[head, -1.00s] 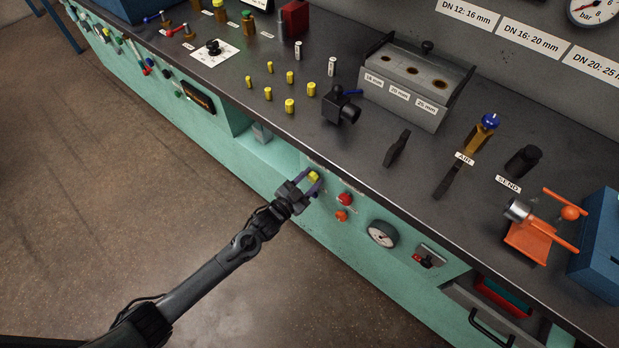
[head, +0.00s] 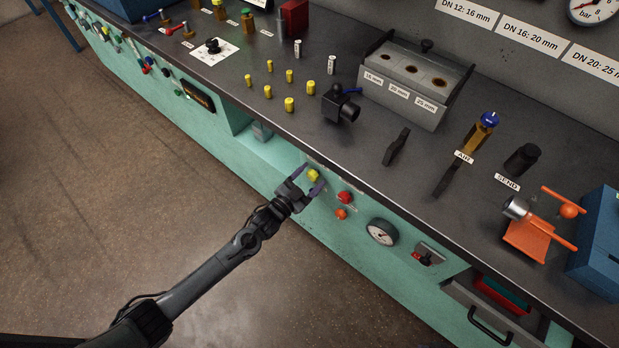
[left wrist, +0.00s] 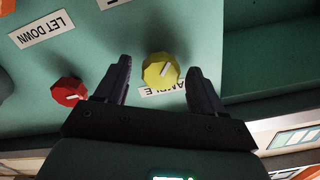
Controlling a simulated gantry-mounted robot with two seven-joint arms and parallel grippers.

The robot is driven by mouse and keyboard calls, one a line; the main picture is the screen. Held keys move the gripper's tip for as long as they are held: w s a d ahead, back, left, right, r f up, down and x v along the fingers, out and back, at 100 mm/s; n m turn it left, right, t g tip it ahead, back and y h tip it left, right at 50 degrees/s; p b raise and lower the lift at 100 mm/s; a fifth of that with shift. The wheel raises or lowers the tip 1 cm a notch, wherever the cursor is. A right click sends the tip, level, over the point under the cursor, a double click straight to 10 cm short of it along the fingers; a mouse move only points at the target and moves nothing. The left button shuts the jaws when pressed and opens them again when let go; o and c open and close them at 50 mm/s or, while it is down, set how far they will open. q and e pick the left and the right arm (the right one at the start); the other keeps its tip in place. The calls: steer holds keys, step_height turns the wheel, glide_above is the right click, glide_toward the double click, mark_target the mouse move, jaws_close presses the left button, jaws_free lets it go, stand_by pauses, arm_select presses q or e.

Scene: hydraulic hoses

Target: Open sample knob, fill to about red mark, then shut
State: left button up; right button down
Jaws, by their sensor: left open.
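The yellow sample knob (head: 313,175) is on the green front panel of the bench. It also shows in the left wrist view (left wrist: 160,71), with a white pointer line slanting to the upper right and a partly covered label (left wrist: 163,89) beside it. My left gripper (head: 306,181) is at the knob with its jaws open. In the left wrist view its two fingers (left wrist: 160,80) stand on either side of the knob, with gaps on both sides. My right gripper is not in view. I cannot make out a sample vessel or red mark with certainty.
A red knob (head: 345,197) and an orange knob (head: 341,214) sit right of the yellow knob. A round gauge (head: 382,233) is further right. A recess (head: 268,150) opens to the left. The bench edge overhangs above, with yellow fittings (head: 289,104) on top.

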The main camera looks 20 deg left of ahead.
arm_select(q)
steer(key=shift+s+a+p, duration=0.2)
steer(key=shift+s+p, duration=0.1)
steer(key=shift+s, duration=0.25)
steer(key=p+v, duration=0.2)
steer(key=v, duration=0.7)
steer(key=shift+s, duration=0.3)
steer(key=shift+a, duration=0.1)
